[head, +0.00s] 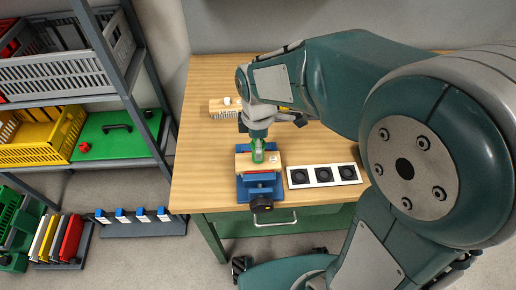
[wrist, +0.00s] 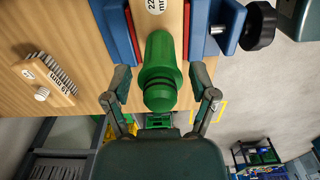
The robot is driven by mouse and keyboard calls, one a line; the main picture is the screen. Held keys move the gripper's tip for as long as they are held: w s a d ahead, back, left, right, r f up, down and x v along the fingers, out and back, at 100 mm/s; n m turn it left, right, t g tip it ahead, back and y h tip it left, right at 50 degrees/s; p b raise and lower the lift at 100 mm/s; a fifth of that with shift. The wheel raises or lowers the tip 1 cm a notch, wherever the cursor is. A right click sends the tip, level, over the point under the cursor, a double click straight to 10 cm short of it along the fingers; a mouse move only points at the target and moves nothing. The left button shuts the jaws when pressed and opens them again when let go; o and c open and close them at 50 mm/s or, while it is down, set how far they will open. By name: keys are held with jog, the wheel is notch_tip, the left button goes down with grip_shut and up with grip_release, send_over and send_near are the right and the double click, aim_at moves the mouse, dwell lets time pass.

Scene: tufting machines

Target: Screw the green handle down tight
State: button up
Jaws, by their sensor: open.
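The green handle (wrist: 160,70) stands at a wooden block (wrist: 155,15) marked "22 mm" in the wrist view. It also shows in the head view (head: 257,152), partly hidden by my gripper. The block is held between the blue jaws of a vise (head: 245,188). My gripper (wrist: 162,90) is open, with one finger on each side of the handle. Gaps show between both fingers and the handle. The joint between handle and block is partly hidden, so I cannot tell how tightly it is seated.
A white strip (head: 310,186) with three black round parts lies right of the vise. A wooden block with bristle-like metal pins (head: 216,105) lies behind. The vise's black knob (head: 262,203) overhangs the table's front edge. Shelves with crates (head: 60,75) stand at left.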

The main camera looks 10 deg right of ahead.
jog(key=c, duration=0.9)
jog(key=m, duration=0.3)
jog(key=shift+m, duration=0.3)
jog(key=m, duration=0.8)
jog(key=shift+s+f+m, duration=0.1)
jog(key=shift+f+m, duration=0.05)
jog(key=shift+m, duration=0.25)
jog(key=m, duration=0.4)
jog(key=shift+m, duration=0.4)
